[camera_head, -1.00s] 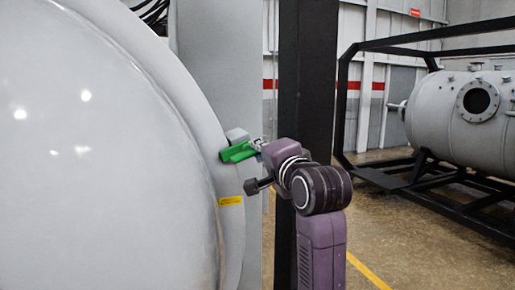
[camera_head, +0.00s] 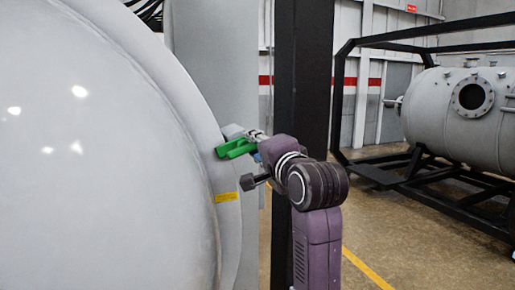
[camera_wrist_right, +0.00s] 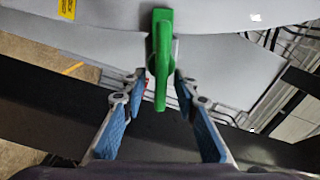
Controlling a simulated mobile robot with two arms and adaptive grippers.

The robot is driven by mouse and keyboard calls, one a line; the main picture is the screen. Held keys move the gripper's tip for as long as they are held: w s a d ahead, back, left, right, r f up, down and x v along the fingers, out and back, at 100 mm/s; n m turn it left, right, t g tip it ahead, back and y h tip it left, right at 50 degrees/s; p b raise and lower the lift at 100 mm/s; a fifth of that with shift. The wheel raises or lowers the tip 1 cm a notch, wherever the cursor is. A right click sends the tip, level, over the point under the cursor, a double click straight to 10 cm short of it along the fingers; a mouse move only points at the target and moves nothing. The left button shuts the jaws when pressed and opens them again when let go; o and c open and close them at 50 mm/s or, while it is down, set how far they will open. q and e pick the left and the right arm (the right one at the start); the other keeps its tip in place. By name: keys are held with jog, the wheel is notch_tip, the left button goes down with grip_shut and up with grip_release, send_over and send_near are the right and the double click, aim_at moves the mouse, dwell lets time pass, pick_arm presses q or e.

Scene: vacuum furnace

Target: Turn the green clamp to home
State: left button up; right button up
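The green clamp (camera_head: 236,148) sits on the rim of the large grey furnace door (camera_head: 110,170), at the door's right edge in the head view. In the right wrist view the clamp (camera_wrist_right: 162,62) hangs down between the fingers of my right gripper (camera_wrist_right: 158,100). The two blue-padded fingers stand apart, one on each side of the clamp's handle, with gaps visible on both sides. In the head view my right gripper (camera_head: 257,141) is at the clamp's right end, its fingertips partly hidden. My left gripper does not show.
A yellow label (camera_head: 227,197) is on the door rim below the clamp. A black post (camera_head: 300,80) stands just behind my right arm. A grey vessel (camera_head: 465,115) in a black frame stands farther right, with open floor before it.

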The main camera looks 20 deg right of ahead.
jog(key=s, duration=1.2)
jog(key=shift+d, duration=0.2)
